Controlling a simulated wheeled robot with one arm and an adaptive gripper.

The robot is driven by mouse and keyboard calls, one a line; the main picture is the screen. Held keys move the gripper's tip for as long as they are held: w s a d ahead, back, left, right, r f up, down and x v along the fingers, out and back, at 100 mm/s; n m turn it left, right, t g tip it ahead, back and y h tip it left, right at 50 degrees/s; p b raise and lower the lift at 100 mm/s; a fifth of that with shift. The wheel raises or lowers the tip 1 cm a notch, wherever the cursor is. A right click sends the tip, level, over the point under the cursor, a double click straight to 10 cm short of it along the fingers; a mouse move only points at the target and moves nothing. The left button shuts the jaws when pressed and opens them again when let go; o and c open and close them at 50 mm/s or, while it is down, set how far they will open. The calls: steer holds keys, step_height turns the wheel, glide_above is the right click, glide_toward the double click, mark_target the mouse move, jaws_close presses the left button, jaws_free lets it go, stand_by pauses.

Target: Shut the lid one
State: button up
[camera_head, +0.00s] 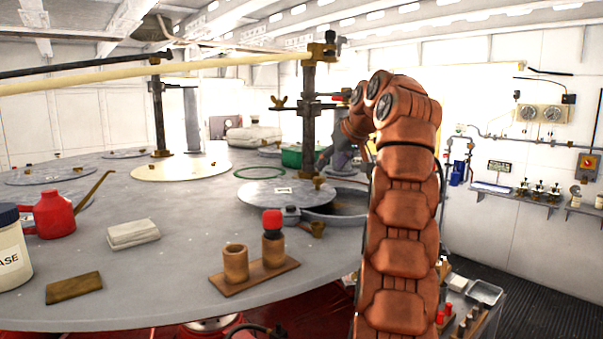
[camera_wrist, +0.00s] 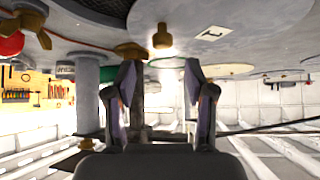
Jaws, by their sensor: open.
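The grey round lid (camera_head: 262,194) with a small white label lies flat on the deck table, swung to the left. In the wrist view, which is upside down, the lid (camera_wrist: 235,42) shows a label that looks like a 1. A round opening (camera_head: 346,212) with a grey rim shows uncovered to the right of the lid. A brass knob (camera_wrist: 162,38) stands on the lid's edge in the wrist view. My gripper (camera_wrist: 162,72) is open and empty, its two fingers apart with the knob beyond them.
A brass-clamped post (camera_head: 309,115) stands behind the lid, with a pale horizontal pole (camera_head: 150,72) above. A wooden holder (camera_head: 254,276) with a red-topped piece sits in front.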

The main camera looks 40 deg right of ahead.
mark_target(318, 178)
steer(key=shift+w+f, duration=0.1)
steer(key=shift+w, duration=0.2)
steer(key=x, duration=0.3)
steer(key=shift+w+a+b, duration=0.1)
steer(key=shift+b, duration=0.2)
steer(key=shift+w+f, duration=0.15)
steer(key=shift+w, duration=0.05)
steer(key=shift+p+x, duration=0.3)
steer(key=shift+x, duration=1.35)
steer(key=shift+c, duration=0.4)
jaws_close()
